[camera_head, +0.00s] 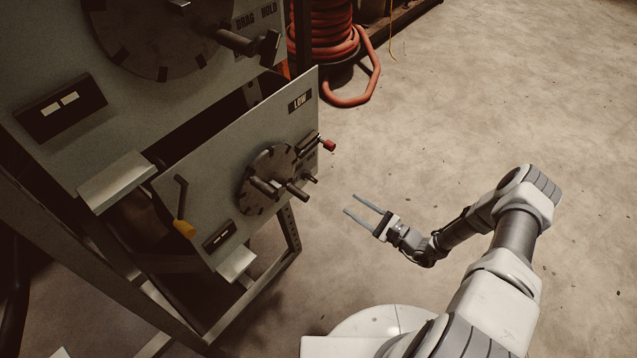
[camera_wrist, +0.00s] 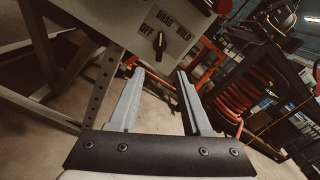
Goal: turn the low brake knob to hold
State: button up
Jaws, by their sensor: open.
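The low panel (camera_head: 225,165), marked LOW, is the smaller grey panel at the lower left of the head view. Its brake knob (camera_wrist: 159,45) is black, with OFF, DRAG and HOLD printed around it in the wrist view. A pale mark on the knob points up, roughly toward DRAG. In the head view the knob looks like the small dark stub (camera_head: 311,179) at the panel's right side. My gripper (camera_head: 356,204) is open and empty, right of the panel and apart from it. In the wrist view the knob is beyond the fingertips, between them.
A round dark dial (camera_head: 268,180) with pegs and a red-tipped lever (camera_head: 328,145) stick out near the knob. A larger upper panel (camera_head: 45,70) has its own DRAG and HOLD labels. A red hose coil (camera_head: 325,45) stands behind. The floor at right is clear.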

aim_at(314, 181)
jog(key=b+x, duration=0.2)
jog(key=x, duration=1.2)
jog(key=shift+w+a+b, duration=0.1)
jog(key=shift+b, duration=0.25)
grip_shut()
